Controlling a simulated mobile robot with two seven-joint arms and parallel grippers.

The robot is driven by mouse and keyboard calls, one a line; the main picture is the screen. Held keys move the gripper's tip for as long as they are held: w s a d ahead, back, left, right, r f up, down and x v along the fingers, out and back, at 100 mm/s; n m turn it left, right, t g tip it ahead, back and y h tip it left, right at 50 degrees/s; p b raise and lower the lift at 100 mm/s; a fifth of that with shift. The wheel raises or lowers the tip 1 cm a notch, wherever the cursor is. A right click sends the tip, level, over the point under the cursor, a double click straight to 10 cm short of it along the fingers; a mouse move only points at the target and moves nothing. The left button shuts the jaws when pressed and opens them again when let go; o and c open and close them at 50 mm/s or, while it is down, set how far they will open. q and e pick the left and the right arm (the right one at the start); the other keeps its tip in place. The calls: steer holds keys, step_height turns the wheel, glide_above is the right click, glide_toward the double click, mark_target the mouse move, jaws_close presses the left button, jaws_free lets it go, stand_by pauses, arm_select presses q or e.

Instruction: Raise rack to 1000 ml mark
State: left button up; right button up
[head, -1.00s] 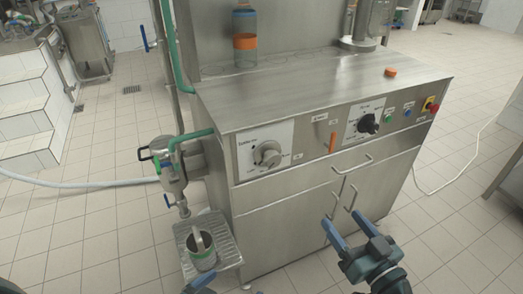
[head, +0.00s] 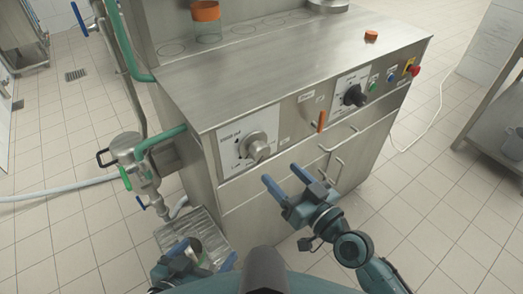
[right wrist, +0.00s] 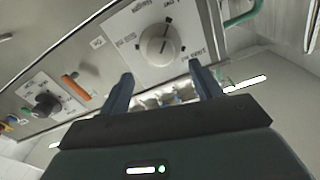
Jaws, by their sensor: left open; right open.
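The metal grid rack (head: 180,226) is at the lower left of the head view, beside the cabinet and below the filler valve (head: 130,155). A cup (head: 213,244) on it is mostly hidden by my left gripper. My left gripper (head: 205,254) is open, over the rack in the picture; I cannot tell whether it touches anything. My right gripper (head: 283,176) is open and empty in front of the cabinet, below and right of the large round dial (head: 258,150). The dial also shows between and above its fingers in the right wrist view (right wrist: 160,45). I cannot read a 1000 ml mark.
The steel cabinet (head: 300,75) carries an orange lever (head: 321,121), a black knob (head: 354,95) and a red button (head: 415,71). Door handles (head: 334,166) stick out near my right gripper. A white hose (head: 60,190) crosses the floor at left.

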mark_target(264, 155)
steer(key=x, duration=0.8)
steer(key=shift+w+a, duration=0.25)
steer(key=c, duration=1)
steer(key=shift+o, duration=0.2)
